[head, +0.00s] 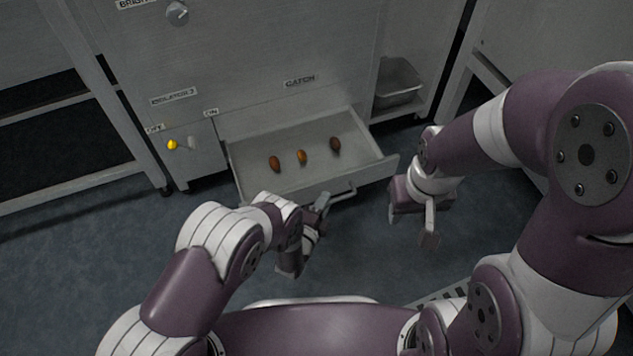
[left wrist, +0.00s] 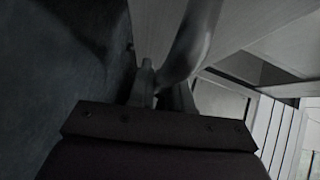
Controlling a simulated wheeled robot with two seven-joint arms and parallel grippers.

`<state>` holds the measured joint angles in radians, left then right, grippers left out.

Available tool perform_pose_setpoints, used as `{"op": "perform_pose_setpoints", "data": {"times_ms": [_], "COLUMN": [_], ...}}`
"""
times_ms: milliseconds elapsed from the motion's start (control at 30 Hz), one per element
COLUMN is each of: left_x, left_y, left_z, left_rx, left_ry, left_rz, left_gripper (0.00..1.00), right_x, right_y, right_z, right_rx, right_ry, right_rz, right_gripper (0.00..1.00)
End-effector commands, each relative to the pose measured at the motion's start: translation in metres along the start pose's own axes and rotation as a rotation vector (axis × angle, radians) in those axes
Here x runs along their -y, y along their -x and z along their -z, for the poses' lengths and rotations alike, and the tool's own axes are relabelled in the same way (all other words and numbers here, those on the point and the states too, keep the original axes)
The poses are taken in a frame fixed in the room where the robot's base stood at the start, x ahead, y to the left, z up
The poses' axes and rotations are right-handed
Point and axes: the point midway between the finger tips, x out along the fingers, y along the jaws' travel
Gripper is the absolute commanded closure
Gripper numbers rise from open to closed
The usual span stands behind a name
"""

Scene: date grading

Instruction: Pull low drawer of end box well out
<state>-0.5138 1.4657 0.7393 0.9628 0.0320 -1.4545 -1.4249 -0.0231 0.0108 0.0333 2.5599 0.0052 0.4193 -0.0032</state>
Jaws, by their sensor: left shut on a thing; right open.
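The low drawer (head: 250,180) under the "CATCH" label stands pulled out from the grey end box (head: 250,60). Three brown dates lie on its floor: a left one (head: 274,163), a middle one (head: 302,157) and a right one (head: 335,144). My left gripper (head: 321,203) is at the drawer's front, shut on the bar handle (head: 346,191). In the left wrist view the handle (left wrist: 196,40) runs between the fingers (left wrist: 162,90). My right gripper (head: 418,212) is open and empty, right of the drawer's front corner.
A grey metal bin (head: 398,82) sits in a recess to the right. A rack (head: 60,185) stands at far left. Dark floor (head: 120,240) is clear in front of the box.

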Motion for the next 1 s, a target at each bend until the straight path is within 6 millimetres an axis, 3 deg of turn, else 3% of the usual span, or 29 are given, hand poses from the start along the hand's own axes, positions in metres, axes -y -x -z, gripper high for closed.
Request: {"op": "perform_pose_setpoints", "data": {"times_ms": [300, 800, 833, 900, 1000], "left_x": [-0.007, -0.01, -0.01, -0.01, -0.009], "left_y": [0.026, 0.03, 0.03, 0.03, 0.03], "left_z": [0.025, 0.029, 0.029, 0.029, 0.029], "left_rx": [0.0, 0.001, 0.001, 0.001, 0.001], "left_ry": [0.0, 0.001, 0.001, 0.001, 0.001], "left_rz": [-0.002, -0.001, -0.001, -0.001, -0.001], "left_gripper": [1.0, 1.0, 0.78, 0.61, 0.61], "right_x": [0.0, 0.0, 0.0, 0.0, 0.0], "right_y": [0.012, 0.013, 0.013, 0.013, 0.013], "right_z": [0.001, 0.001, 0.001, 0.001, 0.002], "right_rx": [0.0, 0.0, 0.0, 0.0, 0.0], "right_ry": [0.0, 0.0, 0.0, 0.0, 0.0], "right_rz": [0.0, 0.0, 0.0, 0.0, 0.0], "right_gripper": [0.57, 0.57, 0.57, 0.57, 0.57]}}
